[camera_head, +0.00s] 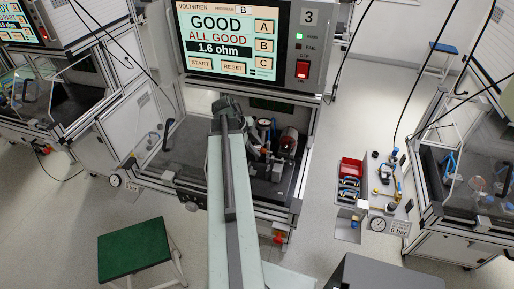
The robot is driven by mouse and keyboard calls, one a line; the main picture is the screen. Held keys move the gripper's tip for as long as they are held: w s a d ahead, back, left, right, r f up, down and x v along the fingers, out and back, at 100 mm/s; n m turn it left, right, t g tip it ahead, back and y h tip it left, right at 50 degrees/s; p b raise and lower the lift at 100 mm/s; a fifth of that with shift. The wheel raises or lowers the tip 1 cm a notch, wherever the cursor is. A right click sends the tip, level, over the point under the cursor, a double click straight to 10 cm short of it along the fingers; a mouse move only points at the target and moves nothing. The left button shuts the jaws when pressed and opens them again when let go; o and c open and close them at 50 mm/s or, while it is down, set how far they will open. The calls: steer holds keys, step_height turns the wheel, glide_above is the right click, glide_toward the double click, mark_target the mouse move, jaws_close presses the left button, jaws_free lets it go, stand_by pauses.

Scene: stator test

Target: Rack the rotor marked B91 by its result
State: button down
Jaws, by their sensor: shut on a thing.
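The test station (250,190) numbered 3 stands in front of me. Its screen (220,40) reads GOOD, ALL GOOD, 1.6 ohm, with program B. A small copper-and-grey round part (288,142), seemingly the rotor, shows inside the station's open bay. No B91 marking is readable on it. My arm reaches forward over the station's front into the bay. My gripper (265,153) is small and dark there, just left of the round part, and seems shut on it. The contact is too small to see clearly, and my arm hides part of the bay.
A green-topped stool (134,250) stands at the lower left. A stand with a red bin (351,167), fittings and a 6 bar gauge (377,224) is right of the station. Other stations flank both sides. A blue stool (443,48) is far back. Floor between is clear.

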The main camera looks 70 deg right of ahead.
mark_target(257, 147)
step_height(257, 147, up, 5)
steer(key=p, duration=0.5)
steer(key=shift+f, duration=0.1)
